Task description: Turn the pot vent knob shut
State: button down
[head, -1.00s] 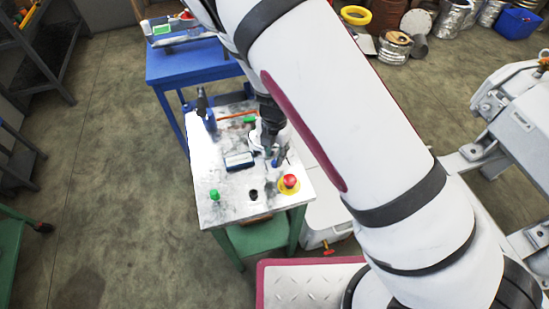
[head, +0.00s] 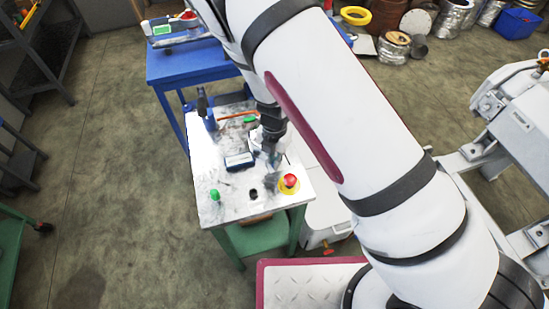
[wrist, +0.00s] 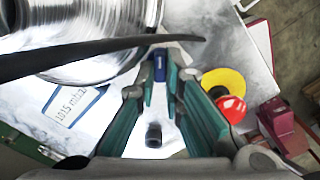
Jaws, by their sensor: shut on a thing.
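The shiny metal pot (wrist: 105,60) fills the upper left of the wrist view, with a dark curved bar passing in front of it. In the head view my arm and gripper hide much of the pot. A small blue knob (wrist: 160,68) sits at the pot's right side in the wrist view. My gripper (wrist: 160,75) has its teal fingers on either side of this knob and is shut on it. In the head view my gripper (head: 272,160) points down at the workbench beside the pot. The knob's exact angle is hard to tell.
A pressure display (wrist: 72,108) lies left of my gripper. A red button on a yellow base (head: 289,182) stands near the workbench's right edge. A black stub (head: 253,194) and a green button (head: 214,195) are near its front. A blue bottle (head: 208,118) stands farther back.

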jog(key=shift+s+d+f+n, duration=0.1)
jog(key=shift+s+n, duration=0.05)
jog(key=shift+n, duration=2.15)
jog(key=c, duration=1.7)
grip_release()
notch_tip(320, 180, up, 12)
